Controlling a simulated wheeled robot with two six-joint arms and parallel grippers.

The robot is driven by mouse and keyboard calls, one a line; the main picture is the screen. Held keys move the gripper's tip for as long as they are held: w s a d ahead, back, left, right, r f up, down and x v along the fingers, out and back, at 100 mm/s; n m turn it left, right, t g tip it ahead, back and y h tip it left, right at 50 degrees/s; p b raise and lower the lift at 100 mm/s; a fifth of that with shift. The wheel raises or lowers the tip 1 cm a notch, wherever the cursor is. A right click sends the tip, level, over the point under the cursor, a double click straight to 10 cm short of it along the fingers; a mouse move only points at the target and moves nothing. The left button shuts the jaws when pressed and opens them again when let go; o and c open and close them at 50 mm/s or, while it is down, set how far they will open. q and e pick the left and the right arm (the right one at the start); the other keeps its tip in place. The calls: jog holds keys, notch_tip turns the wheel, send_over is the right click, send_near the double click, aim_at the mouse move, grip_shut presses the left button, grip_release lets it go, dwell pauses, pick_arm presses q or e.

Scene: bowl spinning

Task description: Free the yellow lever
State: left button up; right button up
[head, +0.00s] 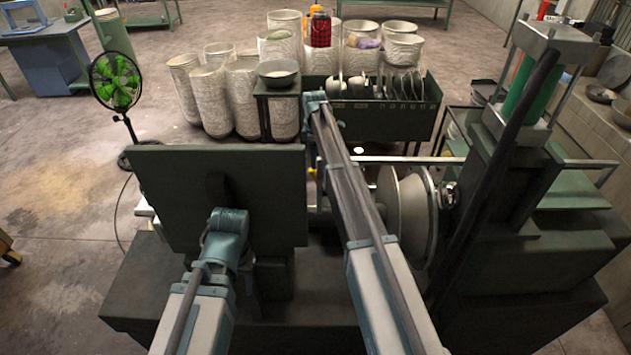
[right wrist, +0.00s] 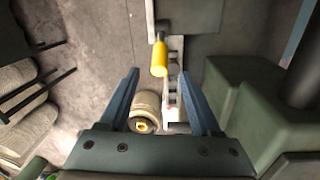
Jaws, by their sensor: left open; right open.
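The yellow lever (right wrist: 160,58) stands out in the right wrist view, its handle joined to a pale metal bar. In the head view only a tiny yellow spot shows beside my right arm. My right gripper (right wrist: 160,76) is open, with one blue finger on each side of the lever's lower end in the picture; I see no contact. In the head view my right gripper (head: 316,98) is at the far end of the arm, its fingers hard to make out. My left gripper (head: 228,224) is open in front of the dark panel (head: 265,190), its fingers mostly hidden.
The machine has a large metal disc (head: 411,215) right of my right arm and a tall press column (head: 520,150) farther right. A dark rack (head: 390,115) with plates and bowls stands behind, near white bins (head: 245,95). A green fan (head: 116,82) stands left.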

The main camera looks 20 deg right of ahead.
aim_at(316, 175)
jog(key=f+b, duration=0.8)
jog(key=f, duration=0.2)
jog(key=shift+w+d+b, duration=0.15)
jog(key=shift+w+b, duration=0.15)
jog(key=shift+b, duration=0.1)
jog(key=shift+r, duration=0.1)
grip_shut()
dwell(0.8)
